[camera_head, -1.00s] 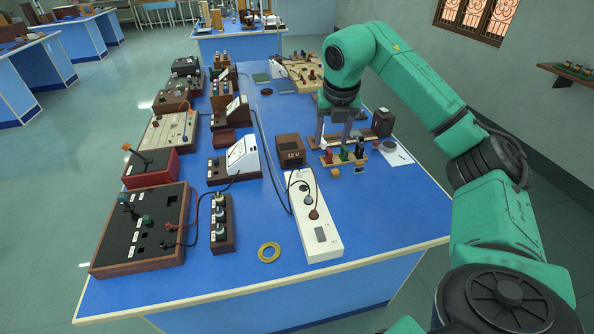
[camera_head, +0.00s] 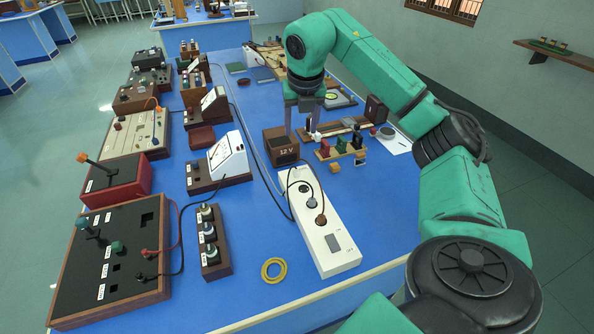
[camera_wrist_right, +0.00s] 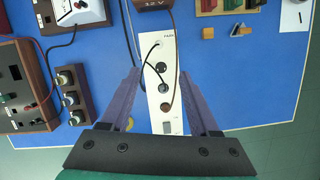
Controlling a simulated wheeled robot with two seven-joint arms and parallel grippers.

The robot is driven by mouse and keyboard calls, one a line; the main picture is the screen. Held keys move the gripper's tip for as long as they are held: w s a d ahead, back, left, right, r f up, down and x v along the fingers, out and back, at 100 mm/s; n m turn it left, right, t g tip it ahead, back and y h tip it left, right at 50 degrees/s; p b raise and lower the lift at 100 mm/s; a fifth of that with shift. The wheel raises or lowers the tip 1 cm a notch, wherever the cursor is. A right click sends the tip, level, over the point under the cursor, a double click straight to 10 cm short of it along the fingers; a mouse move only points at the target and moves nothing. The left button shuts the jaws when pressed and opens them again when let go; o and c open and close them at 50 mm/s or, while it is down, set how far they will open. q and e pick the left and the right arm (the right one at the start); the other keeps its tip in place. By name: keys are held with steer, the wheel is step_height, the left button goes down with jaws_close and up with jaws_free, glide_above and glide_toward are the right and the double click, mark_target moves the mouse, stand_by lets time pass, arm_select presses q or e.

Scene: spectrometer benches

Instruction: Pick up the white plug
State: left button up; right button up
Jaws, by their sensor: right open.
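The white socket strip (camera_head: 328,236) lies on the blue bench and also shows in the right wrist view (camera_wrist_right: 168,125). A brown round plug (camera_head: 320,219) and a grey round piece (camera_head: 309,203) sit on it. A black cord ends at its far part; a white plug there barely stands out against the white strip, so I cannot mark it surely. My right gripper (camera_head: 302,132) is open and empty, beyond the strip in the head view. In the right wrist view its spread fingers (camera_wrist_right: 159,73) frame the strip from above. My left gripper is not in view.
A 12 V box (camera_head: 281,147) stands at the strip's far end. A rack with red and green blocks (camera_head: 340,148) is to the right. A knob box (camera_head: 214,243) and a yellow ring (camera_head: 274,270) lie left of the strip. Bench right of the strip is clear.

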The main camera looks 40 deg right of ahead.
mark_target(296, 170)
steer(key=x, duration=1.8)
steer(key=shift+a+f, duration=0.25)
steer(key=shift+f, duration=0.1)
steer(key=shift+d+f, duration=0.1)
steer(key=shift+f, duration=0.15)
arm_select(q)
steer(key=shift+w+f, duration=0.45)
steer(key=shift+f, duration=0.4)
arm_select(e)
jaws_close()
